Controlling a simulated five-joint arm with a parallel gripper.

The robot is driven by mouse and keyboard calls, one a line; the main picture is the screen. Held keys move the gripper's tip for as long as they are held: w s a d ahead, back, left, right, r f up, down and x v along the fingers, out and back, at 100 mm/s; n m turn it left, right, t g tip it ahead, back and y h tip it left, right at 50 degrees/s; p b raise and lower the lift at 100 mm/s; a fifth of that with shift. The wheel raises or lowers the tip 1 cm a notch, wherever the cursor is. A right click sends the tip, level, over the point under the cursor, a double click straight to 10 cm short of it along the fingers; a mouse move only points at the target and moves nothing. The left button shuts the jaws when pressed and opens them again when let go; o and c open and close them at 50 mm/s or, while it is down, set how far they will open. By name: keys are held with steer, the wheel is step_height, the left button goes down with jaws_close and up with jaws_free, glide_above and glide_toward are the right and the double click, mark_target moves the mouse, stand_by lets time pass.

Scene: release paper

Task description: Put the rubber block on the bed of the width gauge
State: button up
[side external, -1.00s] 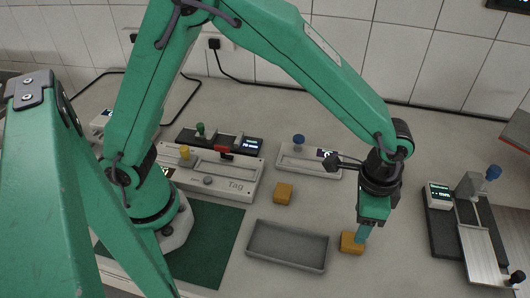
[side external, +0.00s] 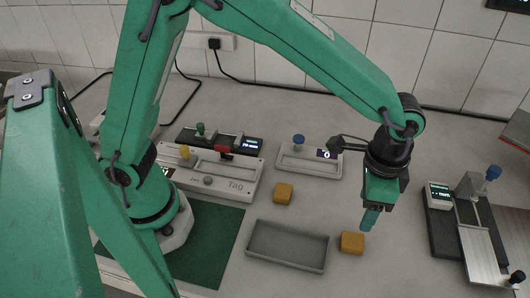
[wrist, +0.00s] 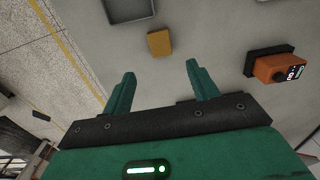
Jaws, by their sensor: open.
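Two similar orange-yellow blocks lie on the bench in the side view: one (side external: 352,242) right of the grey tray, one (side external: 283,193) behind the tray. I cannot tell which is the rubber block. My gripper (side external: 369,219) hangs open and empty above and slightly right of the nearer block, apart from it. In the wrist view, a block (wrist: 159,43) shows beyond and between the open fingertips (wrist: 161,70). A device with a display (side external: 438,193), a metal plate and a blue knob stands at the right; it may be the width gauge, but its label is unreadable.
The grey tray (side external: 287,246) is empty. A pale "Tag" device (side external: 236,186), a dark device (side external: 222,140) and a pale blue-knobbed device (side external: 297,159) stand behind. The wrist view shows an orange device (wrist: 275,65) at right. Bench between tray and right-hand device is mostly clear.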

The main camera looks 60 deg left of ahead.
steer(key=s+a+r+n+t, duration=0.1)
steer(key=s+a+r+n, duration=0.2)
steer(key=a, duration=0.6)
steer(key=s+a+r+n+t, duration=0.2)
steer(key=s+a+r, duration=0.3)
steer(key=a, duration=0.4)
steer(key=s+a+r+n+t, duration=0.2)
steer(key=s+a+r+n, duration=0.1)
steer(key=a, duration=0.6)
steer(key=shift+s+r+n, duration=0.3)
steer(key=shift+s+r, duration=0.2)
steer(key=shift+r, duration=0.35)
steer(key=shift+s+a+f+t, duration=0.15)
steer(key=shift+s+a+t, duration=0.15)
steer(key=shift+s, duration=0.15)
steer(key=shift+c, duration=0.3)
steer(key=shift+w, duration=0.1)
